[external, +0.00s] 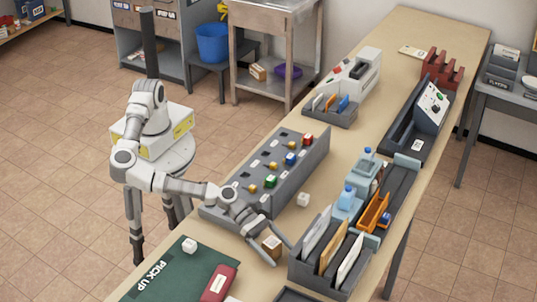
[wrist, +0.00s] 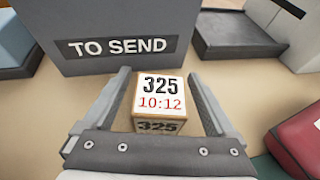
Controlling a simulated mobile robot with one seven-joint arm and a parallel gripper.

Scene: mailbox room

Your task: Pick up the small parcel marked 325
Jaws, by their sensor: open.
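My gripper (wrist: 162,85) is open, with one finger on each side of the parcel. A narrow gap shows between the parcel and each finger. In the external view my gripper (external: 268,250) is low over the table at the parcel.
A grey box marked TO SEND (wrist: 120,35) stands just beyond the parcel.

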